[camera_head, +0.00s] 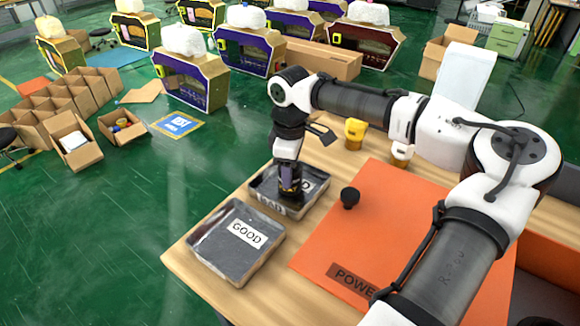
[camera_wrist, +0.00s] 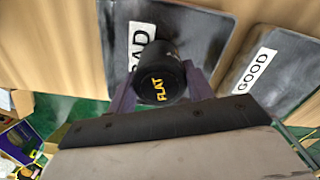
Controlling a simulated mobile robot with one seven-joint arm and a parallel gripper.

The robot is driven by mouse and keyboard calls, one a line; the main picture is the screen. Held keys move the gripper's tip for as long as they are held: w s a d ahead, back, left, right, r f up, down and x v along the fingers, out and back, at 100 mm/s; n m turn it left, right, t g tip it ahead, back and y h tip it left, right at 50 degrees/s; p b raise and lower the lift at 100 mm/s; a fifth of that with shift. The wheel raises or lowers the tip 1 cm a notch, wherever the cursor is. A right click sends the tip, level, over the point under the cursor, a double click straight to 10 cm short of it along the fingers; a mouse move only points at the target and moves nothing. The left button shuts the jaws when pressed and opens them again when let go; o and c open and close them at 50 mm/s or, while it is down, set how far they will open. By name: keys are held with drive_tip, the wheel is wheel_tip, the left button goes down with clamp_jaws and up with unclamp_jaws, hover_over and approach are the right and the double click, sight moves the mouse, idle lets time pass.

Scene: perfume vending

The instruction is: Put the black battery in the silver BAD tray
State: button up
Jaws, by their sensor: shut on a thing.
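My gripper (camera_head: 289,188) points down over the silver BAD tray (camera_head: 318,176), which stands behind the GOOD tray (camera_head: 262,256). In the wrist view my gripper (camera_wrist: 158,88) is shut on the black battery (camera_wrist: 172,60), which bears a yellow "FLAT" label. The battery is in front of the BAD tray (camera_wrist: 207,32) in that view and covers part of it. I cannot tell whether the battery touches the tray floor. In the head view the gripper hides most of the battery.
The GOOD tray (camera_wrist: 292,90) lies beside the BAD tray. An orange mat (camera_head: 385,215) with a "POWE..." label covers the table's right side, and a small black object (camera_head: 349,197) stands on it. A yellow object (camera_head: 354,133) stands at the table's back.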

drive_tip(key=shift+f, duration=0.1)
drive_tip(key=o, duration=1.2)
drive_tip(key=shift+o, duration=0.2)
wheel_tip(320, 180, up, 12)
drive_tip(key=b, duration=0.1)
